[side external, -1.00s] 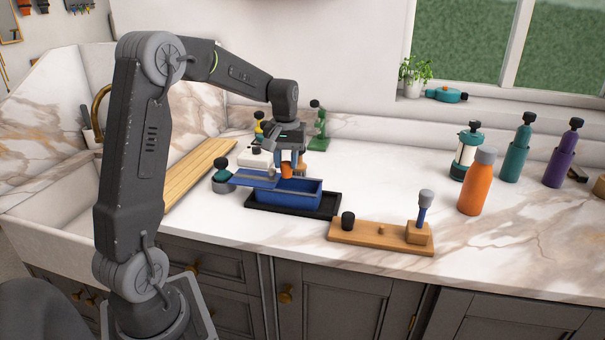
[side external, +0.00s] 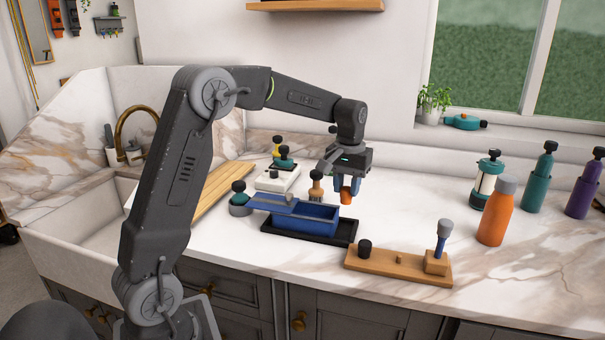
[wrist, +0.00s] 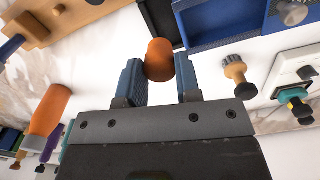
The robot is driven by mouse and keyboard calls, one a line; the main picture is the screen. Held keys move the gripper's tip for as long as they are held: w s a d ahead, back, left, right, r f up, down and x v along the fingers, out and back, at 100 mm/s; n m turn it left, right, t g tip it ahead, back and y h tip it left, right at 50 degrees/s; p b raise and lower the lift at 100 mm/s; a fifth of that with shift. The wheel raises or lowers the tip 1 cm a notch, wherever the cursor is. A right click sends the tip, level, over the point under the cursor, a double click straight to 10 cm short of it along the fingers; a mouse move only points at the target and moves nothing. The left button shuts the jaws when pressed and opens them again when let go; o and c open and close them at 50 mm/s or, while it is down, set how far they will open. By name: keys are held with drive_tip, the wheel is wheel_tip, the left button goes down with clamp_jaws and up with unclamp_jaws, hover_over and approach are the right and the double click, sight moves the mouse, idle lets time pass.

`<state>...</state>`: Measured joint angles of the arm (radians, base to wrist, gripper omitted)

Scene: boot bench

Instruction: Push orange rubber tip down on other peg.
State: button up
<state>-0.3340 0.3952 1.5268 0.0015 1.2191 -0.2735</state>
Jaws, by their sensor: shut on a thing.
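My gripper (side external: 346,187) is shut on the orange rubber tip (side external: 346,197) and holds it in the air, right of the blue bin. In the wrist view the orange tip (wrist: 160,60) sits between the blue finger pads (wrist: 160,78). The wooden board (side external: 378,263) lies at the counter's front, to the right of and nearer than my gripper. It carries a black cap (side external: 365,247) at its left, a short bare wooden peg (side external: 399,258) in the middle, and a blue-shafted piece with a grey top (side external: 442,238) in a block at its right. The board's peg shows in the wrist view (wrist: 60,9).
A blue bin (side external: 312,218) on a black tray stands left of the gripper. A wooden-handled piece (side external: 316,186) stands behind the bin. An orange bottle (side external: 496,215) and several other bottles stand at right.

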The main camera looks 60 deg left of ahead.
sight(400, 256)
drive_tip(key=w+d+f+m, duration=0.1)
drive_tip(key=d, duration=0.4)
drive_tip(key=w+d, duration=0.2)
drive_tip(key=d, duration=0.3)
drive_tip(key=w+d+f+m, duration=0.1)
drive_tip(key=w+d, duration=0.1)
drive_tip(key=d, duration=0.3)
drive_tip(key=shift+w+f+m, duration=0.1)
drive_tip(key=shift+f+m, duration=0.2)
drive_tip(key=shift+a+f, duration=0.1)
drive_tip(key=shift+f, duration=1.75)
drive_tip(key=shift+f, duration=1.65)
idle(1.3)
drive_tip(key=o, duration=1.5)
drive_tip(key=shift+r, duration=0.15)
